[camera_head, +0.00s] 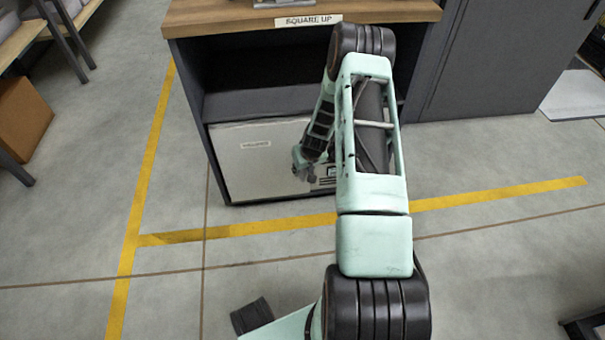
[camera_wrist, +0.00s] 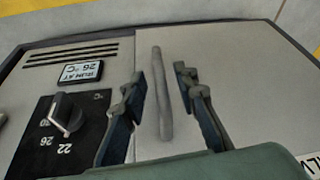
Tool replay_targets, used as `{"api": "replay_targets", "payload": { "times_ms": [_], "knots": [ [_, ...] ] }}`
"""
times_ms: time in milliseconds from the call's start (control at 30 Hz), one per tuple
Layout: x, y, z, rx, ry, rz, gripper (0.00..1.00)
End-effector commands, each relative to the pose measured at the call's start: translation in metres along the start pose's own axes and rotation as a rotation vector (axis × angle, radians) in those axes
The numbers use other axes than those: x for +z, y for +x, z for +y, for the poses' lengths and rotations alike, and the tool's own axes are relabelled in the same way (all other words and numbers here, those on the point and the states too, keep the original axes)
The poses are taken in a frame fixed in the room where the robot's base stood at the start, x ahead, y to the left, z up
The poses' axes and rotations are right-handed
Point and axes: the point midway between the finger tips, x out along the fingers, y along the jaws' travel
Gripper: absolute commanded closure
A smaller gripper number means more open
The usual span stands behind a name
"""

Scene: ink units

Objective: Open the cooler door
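The cooler (camera_head: 250,170) is a pale box with a labelled front, set in the lower bay of a dark cabinet. Its door is shut. In the wrist view the plain door panel (camera_wrist: 235,75) carries a grey bar handle (camera_wrist: 162,95). My gripper (camera_wrist: 159,88) is open, with one finger on each side of the handle and a visible gap to both. In the head view my gripper (camera_head: 303,165) is at the right part of the cooler front, and my arm hides some of that side. Whether the fingertips reach past the handle is unclear.
Beside the handle are a temperature display (camera_wrist: 82,72), a dial (camera_wrist: 64,114) and vent slots. A wooden top (camera_head: 215,15) and a dark shelf lie above the cooler. A dark cabinet (camera_head: 500,60) stands at right. The floor in front (camera_head: 240,265) is clear, marked with yellow lines.

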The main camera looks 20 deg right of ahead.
Motion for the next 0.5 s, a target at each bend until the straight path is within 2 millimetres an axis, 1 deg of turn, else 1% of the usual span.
{"api": "replay_targets", "payload": {
  "times_ms": [33,133,467,500],
  "knots": [
    [0.0008,0.0081,-0.0004,0.0,-0.001,0.0,0.73],
    [0.0004,0.014,-0.0006,-0.001,-0.001,0.0,0.73],
    [-0.0005,0.0156,-0.0003,0.0,0.0,0.0,0.73],
    [-0.0005,0.0156,-0.0003,0.0,0.0,0.0,0.77]
  ]
}}
